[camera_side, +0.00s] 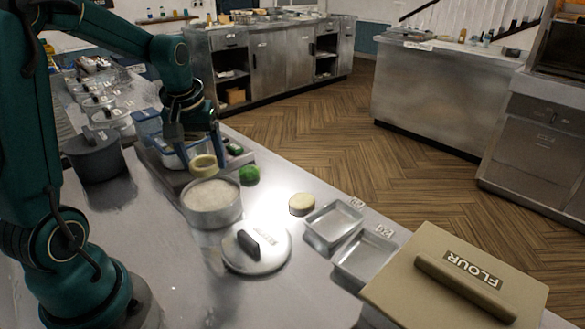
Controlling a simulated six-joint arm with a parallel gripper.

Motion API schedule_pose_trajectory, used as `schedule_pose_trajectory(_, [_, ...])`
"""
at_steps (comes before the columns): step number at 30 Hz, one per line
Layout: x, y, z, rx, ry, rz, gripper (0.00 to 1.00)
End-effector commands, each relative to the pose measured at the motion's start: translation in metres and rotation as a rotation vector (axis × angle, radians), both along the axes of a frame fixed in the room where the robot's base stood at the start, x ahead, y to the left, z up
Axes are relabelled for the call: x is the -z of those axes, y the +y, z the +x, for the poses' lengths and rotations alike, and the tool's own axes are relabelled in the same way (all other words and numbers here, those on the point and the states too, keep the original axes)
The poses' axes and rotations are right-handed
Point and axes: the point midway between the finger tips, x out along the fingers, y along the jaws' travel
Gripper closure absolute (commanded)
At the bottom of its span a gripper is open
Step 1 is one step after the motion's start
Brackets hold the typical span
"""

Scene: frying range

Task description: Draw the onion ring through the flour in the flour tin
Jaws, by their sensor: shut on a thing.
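My gripper (199,158) points down with its fingers shut on a pale yellow onion ring (204,168). It holds the ring above the back edge of the flour tin. The flour tin (211,216) is a round metal tin, open, with whitish flour (210,194) in it. The ring appears above the flour; whether it touches the flour or rim is hard to tell. A round metal lid (270,258) with a dark handle and lettering lies on the counter in front of the tin.
Two empty metal trays (333,226) (364,262) stand right of the lid, beside a beige box marked FLOUR (455,293). A pale round piece (301,204) and a green item (249,175) lie near the tin. A dark pot (96,158) stands at left.

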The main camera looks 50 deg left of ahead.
Motion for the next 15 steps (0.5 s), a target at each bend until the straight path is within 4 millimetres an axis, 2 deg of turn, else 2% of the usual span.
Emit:
schedule_pose_trajectory(5, [0.002, -0.002, 0.001, 0.009, -0.01, 0.007, 0.55])
schedule_pose_trajectory(15, [0.038, -0.002, 0.0, 0.009, -0.006, 0.005, 0.55])
